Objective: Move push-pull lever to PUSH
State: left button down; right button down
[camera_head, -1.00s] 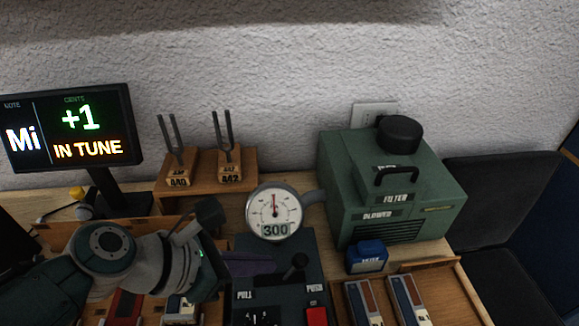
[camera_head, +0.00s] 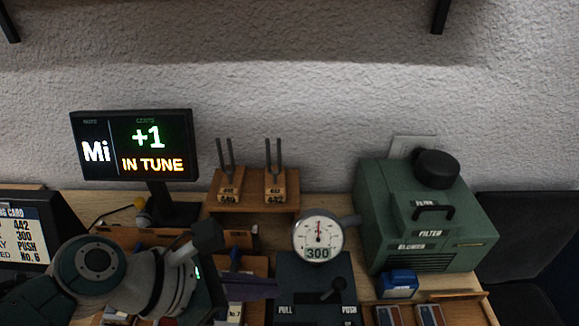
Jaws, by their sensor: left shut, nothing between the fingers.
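The push-pull lever is a short black stick with a round knob (camera_head: 340,284) on the dark control box (camera_head: 300,270). It leans right, towards the PUSH label (camera_head: 349,309) and away from the PULL label (camera_head: 285,310). My left gripper (camera_head: 276,286) comes in from the left with dark purplish fingers shut and empty. Its tips are over the left part of the box, left of the lever, with a visible gap between. The box's lower part is cut off by the frame edge. My right gripper is not in view.
A round gauge (camera_head: 318,236) reading 300 stands behind the lever. A green blower box (camera_head: 425,215) and small blue box (camera_head: 397,285) are to the right. Tuning forks on a wooden stand (camera_head: 252,205), a tuner screen (camera_head: 134,146) and a card (camera_head: 22,240) listing PUSH stand left.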

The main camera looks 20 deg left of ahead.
pick_arm(q)
jog(key=shift+s+a+r+p, duration=0.2)
jog(key=shift+s+a+r, duration=0.15)
jog(key=shift+r, duration=0.45)
jog(key=shift+s+a+r+p, duration=0.2)
jog(key=shift+s+r, duration=0.25)
jog(key=shift+r, duration=0.3)
